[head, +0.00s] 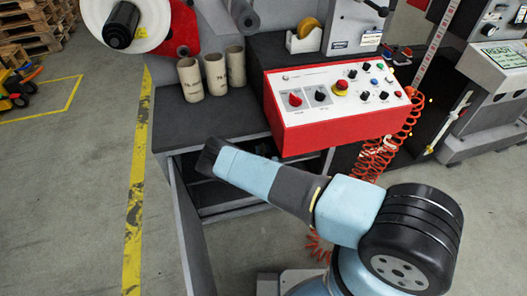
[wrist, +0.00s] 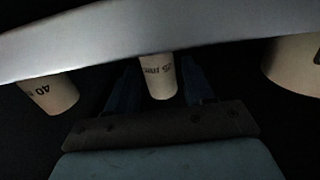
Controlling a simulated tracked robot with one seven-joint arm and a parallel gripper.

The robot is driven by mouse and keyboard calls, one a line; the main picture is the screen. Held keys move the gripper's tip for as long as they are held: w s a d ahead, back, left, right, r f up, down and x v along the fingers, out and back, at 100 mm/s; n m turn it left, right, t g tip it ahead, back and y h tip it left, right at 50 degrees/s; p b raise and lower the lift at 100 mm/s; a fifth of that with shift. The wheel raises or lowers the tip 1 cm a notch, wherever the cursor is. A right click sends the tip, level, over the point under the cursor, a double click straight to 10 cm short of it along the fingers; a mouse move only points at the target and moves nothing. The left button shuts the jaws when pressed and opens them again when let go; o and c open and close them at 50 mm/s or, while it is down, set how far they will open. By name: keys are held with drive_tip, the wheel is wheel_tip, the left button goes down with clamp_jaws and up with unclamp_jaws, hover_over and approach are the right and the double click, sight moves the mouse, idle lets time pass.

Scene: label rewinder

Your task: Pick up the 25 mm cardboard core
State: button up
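The cardboard core marked 25 mm (wrist: 160,85) is a narrow pale tube near the middle of the wrist view. Its upper part is hidden by a grey bar. My gripper (wrist: 158,68) shows from below, its dark fingers one on each side of this core. They look apart, but the shade hides whether they touch it. In the head view, the dark end of my arm (head: 208,156) is over the open bay under the worktop. My fingers and the 25 mm core are not made out there.
A core marked 40 (wrist: 50,95) is at left and a wider core (wrist: 292,65) at right; the grey bar (wrist: 90,42) crosses above. Three larger cores (head: 215,75) stand on the worktop (head: 200,122). A red control box (head: 330,125) is to their right.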

drive_tip(key=c, duration=0.9)
drive_tip(key=shift+o, duration=0.2)
